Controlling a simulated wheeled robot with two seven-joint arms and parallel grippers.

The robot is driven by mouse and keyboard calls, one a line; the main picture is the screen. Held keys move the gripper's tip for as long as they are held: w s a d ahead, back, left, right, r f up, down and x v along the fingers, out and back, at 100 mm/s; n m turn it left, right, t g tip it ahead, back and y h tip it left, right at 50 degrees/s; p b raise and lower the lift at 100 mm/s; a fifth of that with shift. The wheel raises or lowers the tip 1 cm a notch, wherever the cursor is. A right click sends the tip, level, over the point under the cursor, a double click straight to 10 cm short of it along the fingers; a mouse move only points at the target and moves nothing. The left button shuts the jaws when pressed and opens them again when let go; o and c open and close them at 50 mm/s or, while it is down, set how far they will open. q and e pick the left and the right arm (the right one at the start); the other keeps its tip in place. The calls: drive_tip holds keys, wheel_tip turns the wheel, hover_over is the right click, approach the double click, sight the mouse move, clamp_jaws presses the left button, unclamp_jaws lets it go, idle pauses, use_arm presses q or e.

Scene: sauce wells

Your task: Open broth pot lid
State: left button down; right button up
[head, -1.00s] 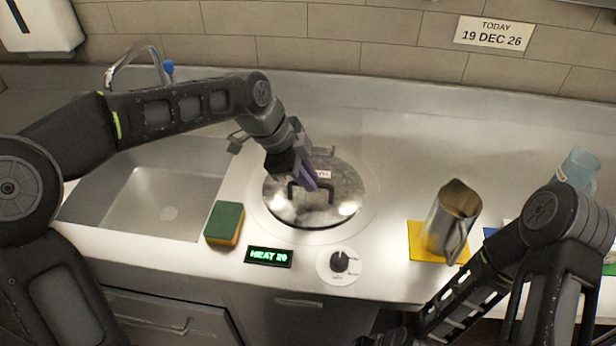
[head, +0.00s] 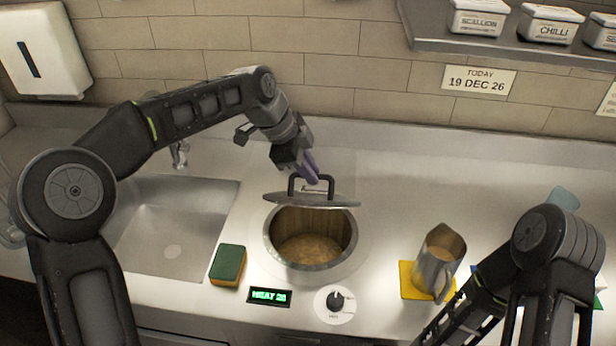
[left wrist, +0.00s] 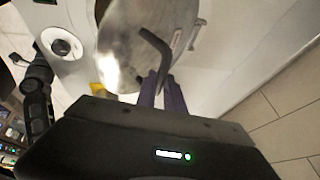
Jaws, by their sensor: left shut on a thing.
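The broth pot (head: 312,262) is sunk in the counter, and brown broth shows inside it. Its round metal lid (head: 318,201) is held above the back part of the pot, seen nearly edge-on. My left gripper (head: 312,178) is shut on the lid's dark handle (head: 293,184). In the left wrist view the purple fingers (left wrist: 163,92) are at the bent handle (left wrist: 158,48), with the shiny lid (left wrist: 140,40) beyond. My right arm is at the lower right of the head view; its gripper is out of the picture.
A green and yellow sponge (head: 228,265) lies left of the pot, by the sink (head: 165,245). A heat display (head: 269,297) and knob (head: 336,302) are in front. A metal jug (head: 437,262) stands on a yellow mat (head: 406,283) to the right.

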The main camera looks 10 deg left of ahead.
use_arm(q)
drive_tip(key=shift+w+a+f, duration=0.15)
drive_tip(key=shift+w+f, duration=0.05)
drive_tip(key=shift+w, duration=0.1)
drive_tip(key=c, duration=1.9)
unclamp_jaws()
drive_tip(key=shift+o, duration=1.4)
drive_tip(key=shift+w+f, duration=0.1)
drive_tip(key=shift+w, duration=0.1)
drive_tip(key=shift+o, duration=0.8)
drive_tip(key=shift+s+r, duration=0.15)
drive_tip(key=shift+r, duration=0.05)
drive_tip(key=shift+r, duration=0.1)
